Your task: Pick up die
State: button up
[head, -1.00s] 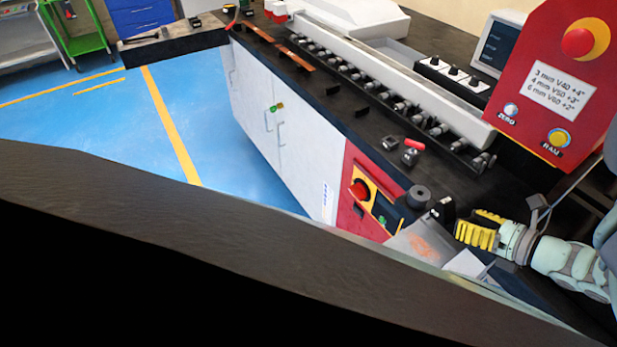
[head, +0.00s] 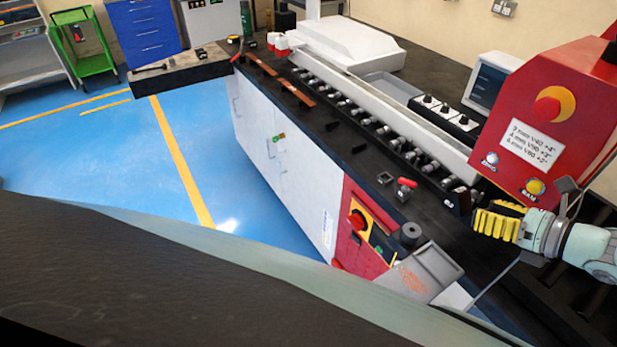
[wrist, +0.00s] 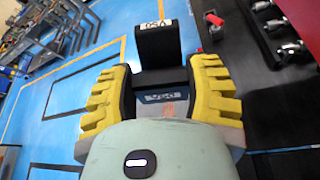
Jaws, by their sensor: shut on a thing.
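My gripper (head: 478,215) has yellow ribbed fingers and is shut on a black die (head: 458,201), held at the fingertips. In the wrist view, the die (wrist: 159,45) sticks out beyond the fingers of my gripper (wrist: 163,76), with a white label at its far end that looks like V50, upside down. More dark, lettered material shows between the fingers, reading about V60; I cannot tell whether it is the same piece. In the head view the die is above the bench, left of the red control panel (head: 560,90).
A grey tray (head: 440,262) and a dark round cylinder (head: 410,231) are at the bench's near end. A red-handled clamp (head: 406,185) lies left of my gripper.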

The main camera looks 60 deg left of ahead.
notch_tip(320, 180, up, 8)
jog(key=p, duration=0.4)
jog(key=shift+r, duration=0.25)
jog(key=shift+w+r, duration=0.1)
